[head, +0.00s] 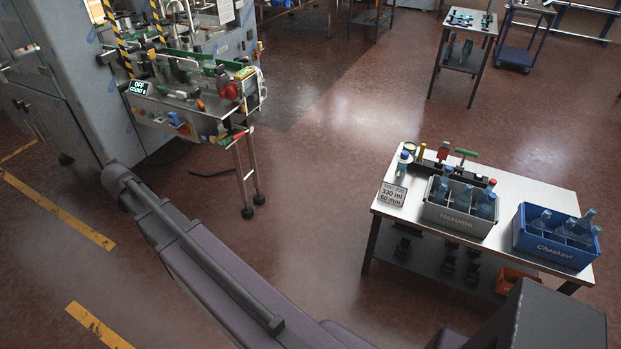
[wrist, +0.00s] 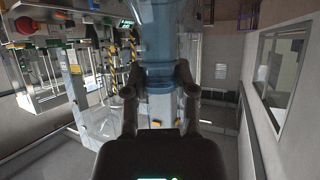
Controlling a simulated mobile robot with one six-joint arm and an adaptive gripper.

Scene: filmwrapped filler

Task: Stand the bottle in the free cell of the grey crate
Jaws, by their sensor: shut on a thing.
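My gripper (wrist: 158,84) is shut on a clear blue bottle (wrist: 160,50), seen in the wrist view with one dark finger on each side. The bottle's upper end in that view runs out of the picture, and its lower end is partly hidden behind the gripper. The gripper and held bottle do not show in the head view. The grey crate (head: 456,222), marked Haxumo, stands on the white table at the right of the head view. Several blue bottles (head: 487,206) stand in its cells. I cannot clearly tell which cell is free.
A blue crate (head: 550,250) with several bottles stands right of the grey crate on the white table (head: 400,211). A sign (head: 392,194), a bottle (head: 402,164) and a dark fixture with red and green parts (head: 466,153) stand left of and behind the grey crate. A machine (head: 190,95) is upper left.

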